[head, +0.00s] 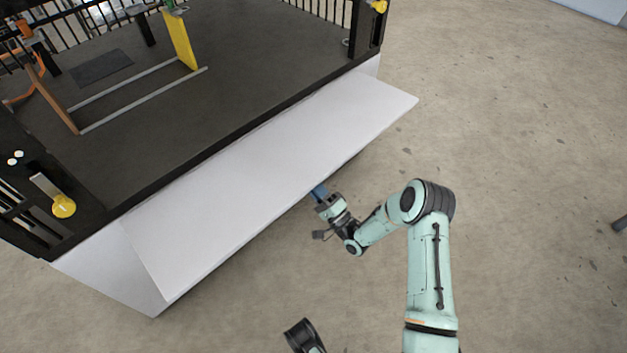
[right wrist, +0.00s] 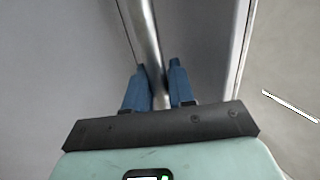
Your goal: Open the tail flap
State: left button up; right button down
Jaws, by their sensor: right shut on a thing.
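The tail flap (head: 270,180) is a long white panel along the near edge of the dark platform. It slopes outward from the platform, and its outer edge hangs over the floor. My right gripper (head: 319,190) is at the middle of that outer edge, with its blue fingers partly hidden by the flap. In the right wrist view, the gripper (right wrist: 158,85) is shut on a round metal bar (right wrist: 143,30) that runs between its blue fingers beside pale panels. My left gripper is not in view.
The dark platform (head: 200,115) carries black railings, a yellow post (head: 180,40) and grey rails. Yellow knobs sit at its near corners (head: 63,206). The concrete floor (head: 520,180) to the right is clear.

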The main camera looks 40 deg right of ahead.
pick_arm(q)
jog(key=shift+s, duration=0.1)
pick_arm(e)
jog(key=shift+d, duration=0.15)
jog(key=c, duration=1.1)
grip_release()
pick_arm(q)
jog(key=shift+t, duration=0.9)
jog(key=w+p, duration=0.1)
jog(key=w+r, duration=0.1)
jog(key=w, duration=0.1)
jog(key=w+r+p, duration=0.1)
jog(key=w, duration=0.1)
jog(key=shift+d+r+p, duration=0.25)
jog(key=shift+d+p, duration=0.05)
pick_arm(e)
jog(key=a+v, duration=0.1)
jog(key=v, duration=1.2)
jog(key=shift+s+d+f, duration=0.15)
jog(key=shift+s+d, duration=0.1)
jog(key=shift+d, duration=0.15)
